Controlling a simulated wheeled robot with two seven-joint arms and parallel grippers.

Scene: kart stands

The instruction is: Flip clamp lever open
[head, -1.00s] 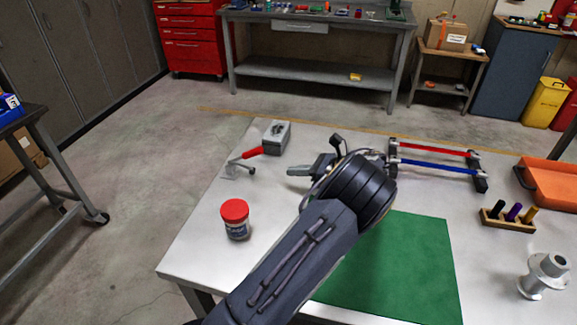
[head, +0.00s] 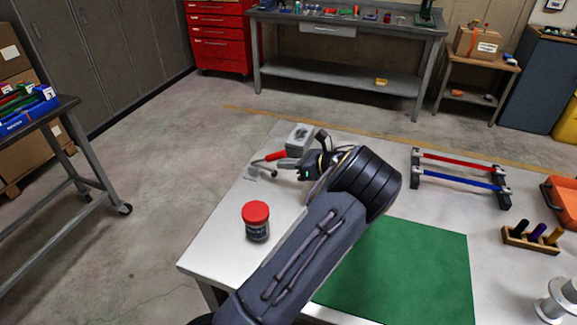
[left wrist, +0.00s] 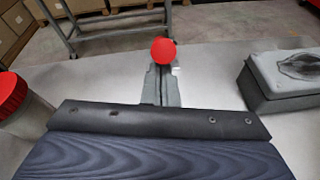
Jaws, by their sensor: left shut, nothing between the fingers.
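The toggle clamp (head: 254,174) stands near the table's far left corner in the head view. Its red lever handle (head: 276,156) points right, toward my gripper, low over the table. In the left wrist view the handle's round red end (left wrist: 163,51) shows just beyond my fingertips. My left gripper (head: 284,164) is shut and empty, close to the handle's end; its fingers also show in the left wrist view (left wrist: 160,85). I cannot tell whether they touch the handle. The clamp's base is mostly hidden behind the fingers in the wrist view. My right gripper is not in view.
A grey box (head: 302,135) stands just behind the handle. A red-lidded jar (head: 256,222) stands nearer the front left edge. A green mat (head: 410,270), a red-and-blue bar stand (head: 460,177) and a peg block (head: 530,240) lie to the right.

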